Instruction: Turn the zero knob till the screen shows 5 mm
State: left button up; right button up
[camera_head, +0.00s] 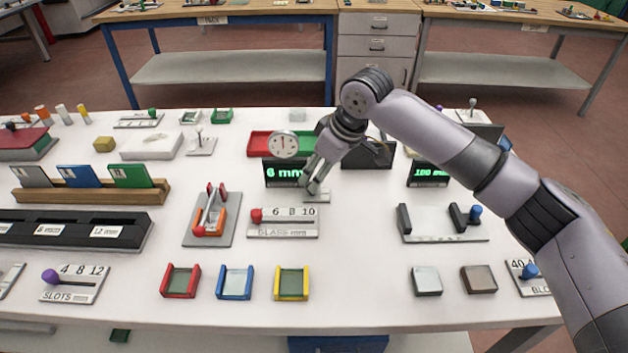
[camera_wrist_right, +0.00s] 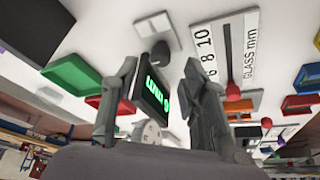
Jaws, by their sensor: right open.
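The small screen (camera_head: 283,172) reads 6 mm in green in the head view. In the right wrist view the screen (camera_wrist_right: 157,98) is seen at a slant, partly behind a finger. My right gripper (camera_head: 315,186) is open and points down just right of the screen, over a small pale plate (camera_head: 322,197). The right wrist view shows both fingers of the gripper (camera_wrist_right: 161,64) apart, with a grey knob-like piece (camera_wrist_right: 163,44) beyond the tips on the plate. In the head view the fingers largely hide that piece. My left gripper is not in view.
A round dial (camera_head: 283,144) stands behind the screen. A GLASS mm slider plate (camera_head: 283,232) lies in front of the gripper. A red tray (camera_head: 259,141) is behind, and a second screen (camera_head: 428,173) stands right. White table shows between the gripper and the right fixture.

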jog(key=shift+x, duration=2)
jog(key=shift+c, duration=0.3)
grip_shut()
